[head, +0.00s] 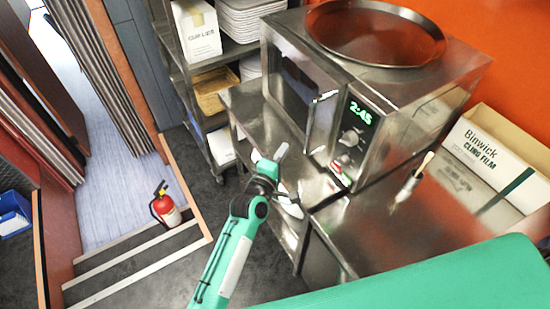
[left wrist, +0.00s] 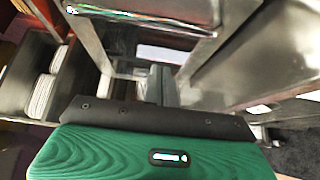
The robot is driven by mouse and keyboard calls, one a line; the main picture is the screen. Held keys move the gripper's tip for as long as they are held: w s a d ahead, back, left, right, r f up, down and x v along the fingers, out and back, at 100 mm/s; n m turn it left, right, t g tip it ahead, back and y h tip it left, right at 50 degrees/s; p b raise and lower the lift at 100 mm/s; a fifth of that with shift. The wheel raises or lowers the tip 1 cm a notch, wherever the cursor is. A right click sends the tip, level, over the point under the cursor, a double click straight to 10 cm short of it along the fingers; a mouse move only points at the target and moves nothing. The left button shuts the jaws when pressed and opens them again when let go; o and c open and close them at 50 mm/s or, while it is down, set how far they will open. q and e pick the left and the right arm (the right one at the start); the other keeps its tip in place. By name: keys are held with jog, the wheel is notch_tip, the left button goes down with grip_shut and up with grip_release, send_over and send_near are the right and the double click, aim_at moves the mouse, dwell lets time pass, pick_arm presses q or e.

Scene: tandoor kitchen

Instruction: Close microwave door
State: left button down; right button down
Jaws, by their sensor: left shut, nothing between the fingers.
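The steel microwave (head: 400,105) stands on a steel counter in the upper middle of the head view. Its dark-windowed door (head: 293,85) looks flush with the front, or nearly so; I cannot tell whether a slight gap remains. A bright handle (head: 323,97) runs along the door's right edge, beside the control panel (head: 352,138) with its lit green display. My left gripper (head: 281,152) is in front of and below the door, apart from it as far as I can tell. Its grey fingers (left wrist: 160,85) are shut and empty in the left wrist view. My right gripper is out of view.
A round metal tray (head: 375,35) lies on the microwave. The steel counter (head: 375,235) holds a brush (head: 412,180) and a cling film box (head: 500,160). A shelf rack (head: 185,85) stands at the left. A fire extinguisher (head: 165,207) stands by the steps.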

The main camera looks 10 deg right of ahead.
pick_arm(q)
jog(key=shift+d, duration=0.4)
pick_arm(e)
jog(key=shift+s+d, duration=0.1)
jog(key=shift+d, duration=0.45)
pick_arm(q)
jog(key=shift+a, duration=0.1)
